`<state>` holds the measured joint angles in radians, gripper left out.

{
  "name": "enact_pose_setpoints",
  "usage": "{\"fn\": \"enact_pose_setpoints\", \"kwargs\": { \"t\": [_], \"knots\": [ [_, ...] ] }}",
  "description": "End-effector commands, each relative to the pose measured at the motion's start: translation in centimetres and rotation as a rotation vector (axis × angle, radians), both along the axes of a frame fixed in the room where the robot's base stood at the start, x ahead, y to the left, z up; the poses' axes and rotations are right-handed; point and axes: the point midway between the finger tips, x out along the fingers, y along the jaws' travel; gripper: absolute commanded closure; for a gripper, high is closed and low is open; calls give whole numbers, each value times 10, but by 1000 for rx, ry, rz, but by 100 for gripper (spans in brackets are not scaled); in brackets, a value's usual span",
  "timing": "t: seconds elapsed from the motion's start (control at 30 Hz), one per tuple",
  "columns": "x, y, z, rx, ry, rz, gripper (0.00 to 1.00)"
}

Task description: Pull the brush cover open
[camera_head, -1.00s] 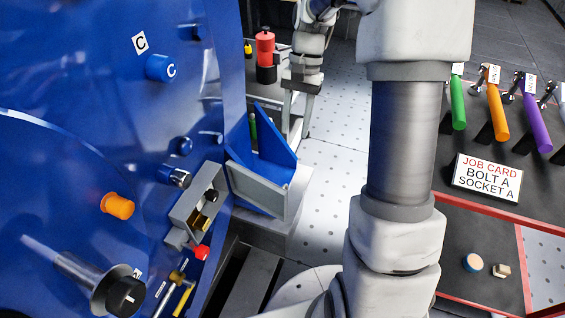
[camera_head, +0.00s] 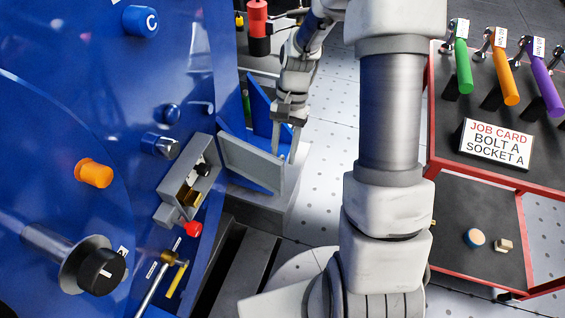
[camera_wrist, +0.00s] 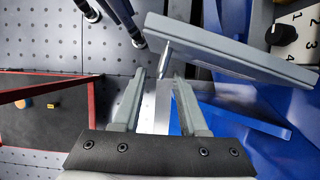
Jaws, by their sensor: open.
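A flat grey plate (camera_head: 252,165), which looks like the brush cover, stands tilted beside the blue motor housing in the head view. Blue angled side pieces (camera_head: 259,108) stand behind it. The plate crosses the top of the wrist view (camera_wrist: 230,50), with a short metal pin or handle (camera_wrist: 165,58) sticking out of it. My gripper (camera_head: 284,145) points down at the plate's right side. In the wrist view my gripper (camera_wrist: 160,80) is open, its fingertips either side of the pin's near end. I cannot tell whether they touch it.
A grey open box (camera_head: 185,185) with a red knob (camera_head: 191,229) is on the blue housing (camera_head: 80,100), left of the plate. A red-edged cart (camera_head: 475,185) with coloured tools stands right. A numbered block (camera_wrist: 295,30) is near the plate.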

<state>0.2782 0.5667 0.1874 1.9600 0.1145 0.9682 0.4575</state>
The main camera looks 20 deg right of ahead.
Motion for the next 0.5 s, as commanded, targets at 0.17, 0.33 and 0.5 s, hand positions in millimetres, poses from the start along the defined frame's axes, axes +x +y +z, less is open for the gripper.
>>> {"fn": "enact_pose_setpoints", "kwargs": {
  "t": [0.17,0.33,0.5],
  "knots": [
    [-6,4,-20,0,0,0,58],
    [-8,6,-24,0,0,0,58],
    [-8,6,-24,0,0,0,58]
  ]
}}
